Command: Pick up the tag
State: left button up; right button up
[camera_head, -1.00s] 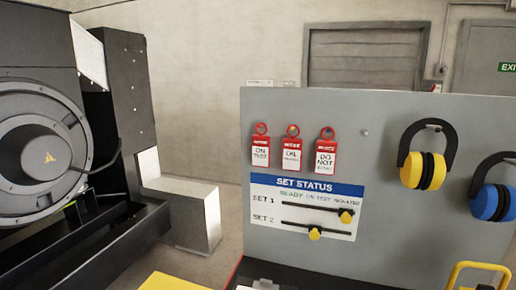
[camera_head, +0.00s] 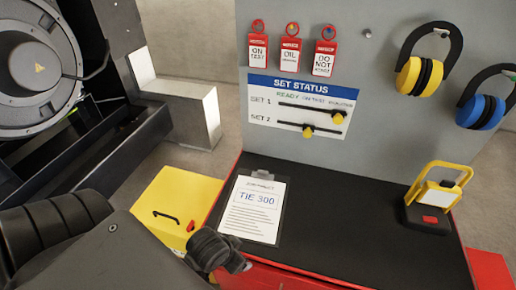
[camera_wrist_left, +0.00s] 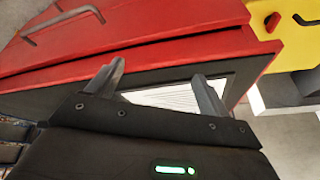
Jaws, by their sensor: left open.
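Three red-and-white tags hang by red rings in a row on the upper part of the grey panel: an ON TEST tag (camera_head: 258,46), an oil tag (camera_head: 290,53) and a DO NOT START tag (camera_head: 325,52). In the wrist view my left gripper (camera_wrist_left: 158,88) is open, its two fingers apart with nothing between them. Beyond the fingers are the red cabinet's edge and part of a white sheet. In the head view my left arm comes in at the bottom left, low and well below the tags. My right gripper is not in view.
A SET STATUS board (camera_head: 303,103) with yellow sliders is below the tags. Yellow (camera_head: 421,75) and blue (camera_head: 484,110) ear defenders hang to the right. A yellow box (camera_head: 165,200) stands left.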

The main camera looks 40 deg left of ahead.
pick_arm(q)
jog(key=w+a+r+n+t+y, duration=0.1)
jog(key=w+a+r+t, duration=0.25)
jog(key=w+r, duration=0.5)
jog(key=w+a+r+n+t+y, duration=0.15)
jog(key=w+a+r, duration=0.25)
jog(key=w+r, duration=0.5)
jog(key=w+a+r+n+t+y, duration=0.1)
jog(key=w+a+r+t, duration=0.1)
jog(key=r, duration=0.7)
jog(key=w+a+r+n+t+y, duration=0.1)
jog(key=w+a+r+t, duration=0.2)
jog(key=r, duration=0.6)
jog(key=w+a+r+n+t+y, duration=0.1)
jog(key=w+a+r, duration=0.3)
jog(key=r, duration=0.5)
jog(key=shift+r+t, duration=0.4)
jog(key=shift+t, duration=0.3)
